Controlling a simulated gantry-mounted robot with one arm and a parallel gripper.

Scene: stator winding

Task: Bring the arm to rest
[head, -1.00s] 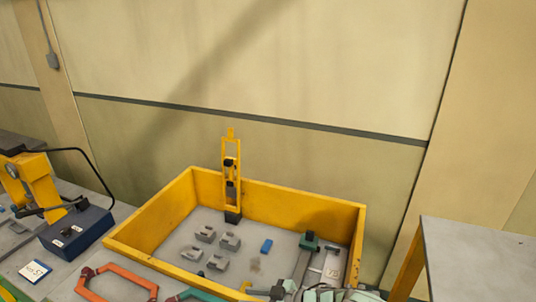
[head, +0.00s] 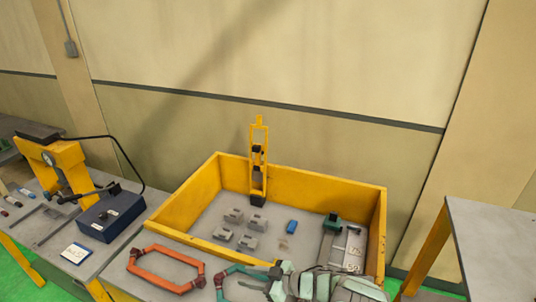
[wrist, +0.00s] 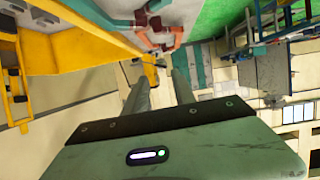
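My gripper (wrist: 158,88) shows in the wrist view with its two grey fingers apart and nothing between them. It hangs in free air, away from the bench. In the head view, pale green parts of my arm (head: 335,288) show at the bottom edge, in front of the yellow-walled tray (head: 190,200). I cannot make out the fingers there.
An orange hexagonal frame (head: 165,279) and a teal one (head: 228,272) lie at the bench front. The tray holds several grey blocks, a blue block (head: 292,227) and a yellow upright stand (head: 259,160). A blue box (head: 110,216) stands left. A grey-topped table (head: 490,235) stands right.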

